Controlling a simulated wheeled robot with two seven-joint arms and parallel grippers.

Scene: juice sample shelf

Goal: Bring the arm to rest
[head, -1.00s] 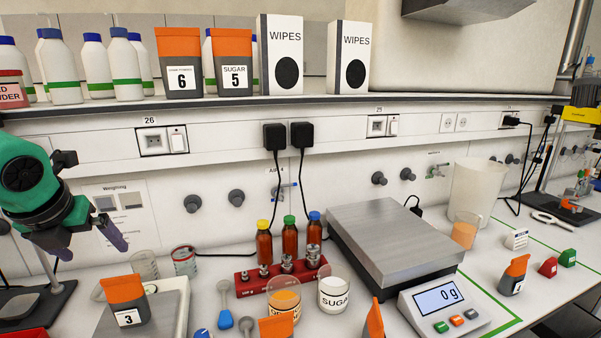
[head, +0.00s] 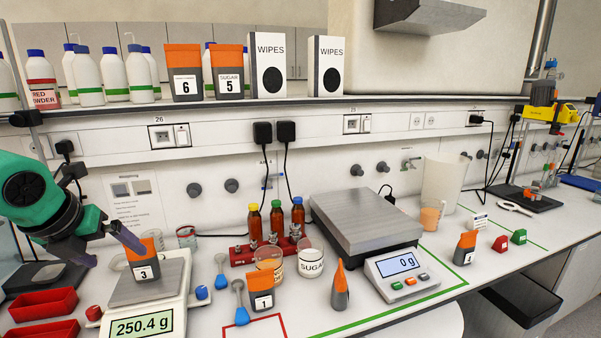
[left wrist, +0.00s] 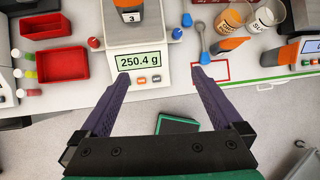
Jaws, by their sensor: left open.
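My left gripper (head: 110,250) is at the left of the head view, its dark purple fingers spread apart with nothing between them. One fingertip overlaps the orange-topped pouch 3 (head: 147,272) in the picture; I cannot tell whether they touch. In the left wrist view, the open left gripper (left wrist: 160,76) is in front of the white scale (left wrist: 140,88), and pouch 3 (left wrist: 128,14) is farther away, on its pan. The pouch stands upright on the scale (head: 143,326), which reads 250.4 g. My right gripper is not in view.
Red trays (head: 45,304) lie left of the scale. Blue spoons (head: 240,312), pouch 1 (head: 261,295) and a dark pouch (head: 339,290) are to its right. A larger balance (head: 365,225) reads 0 g. The shelf (head: 300,103) of bottles and boxes runs above the bench.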

